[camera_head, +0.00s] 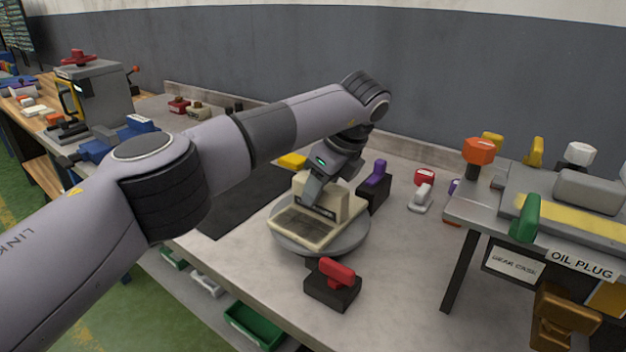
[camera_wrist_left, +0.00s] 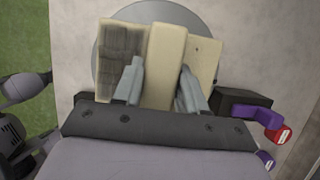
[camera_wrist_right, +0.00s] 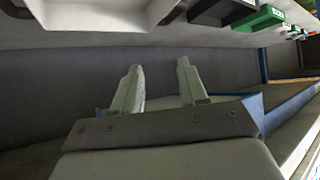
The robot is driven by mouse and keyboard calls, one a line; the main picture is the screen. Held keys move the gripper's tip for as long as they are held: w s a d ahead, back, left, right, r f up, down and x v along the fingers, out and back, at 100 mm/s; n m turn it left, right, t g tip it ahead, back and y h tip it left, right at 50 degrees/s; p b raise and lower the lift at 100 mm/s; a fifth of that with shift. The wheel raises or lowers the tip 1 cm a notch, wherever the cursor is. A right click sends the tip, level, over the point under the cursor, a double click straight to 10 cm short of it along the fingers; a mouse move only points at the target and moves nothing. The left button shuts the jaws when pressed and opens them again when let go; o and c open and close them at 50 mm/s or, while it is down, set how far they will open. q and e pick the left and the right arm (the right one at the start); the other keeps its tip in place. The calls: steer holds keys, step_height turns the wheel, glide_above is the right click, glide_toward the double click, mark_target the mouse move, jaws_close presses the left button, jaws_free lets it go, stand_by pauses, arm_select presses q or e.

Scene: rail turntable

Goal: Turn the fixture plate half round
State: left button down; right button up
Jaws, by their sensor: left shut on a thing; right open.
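The cream fixture plate (camera_head: 312,228) sits on a round grey turntable (camera_head: 350,242) on the bench. It has a shallow recess on the near left and a raised block. In the left wrist view, a raised cream rib (camera_wrist_left: 166,50) crosses the middle of the plate, and the grey disc (camera_wrist_left: 205,15) shows behind it. My left gripper (camera_head: 318,192) reaches down from above and is shut on this rib, one finger on each side, as the left wrist view shows (camera_wrist_left: 160,85). My right gripper (camera_wrist_right: 158,88) is open and empty below a bench edge, away from the plate.
A red-handled clamp (camera_head: 333,284) stands close in front of the turntable, and a purple-handled one (camera_head: 374,182) close behind its right side. A dark mat (camera_head: 240,205) lies left. A raised stand with an orange knob (camera_head: 478,152) is at right. Bare bench lies front right.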

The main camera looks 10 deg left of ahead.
arm_select(q)
steer(key=shift+a+r+n, duration=0.1)
steer(key=shift+r+n, duration=0.05)
steer(key=shift+n, duration=0.15)
arm_select(e)
steer(key=shift+w+a, duration=0.2)
steer(key=shift+w, duration=0.35)
arm_select(q)
steer(key=c, duration=0.7)
jaws_free()
steer(key=v, duration=0.7)
arm_select(e)
steer(key=shift+s, duration=0.1)
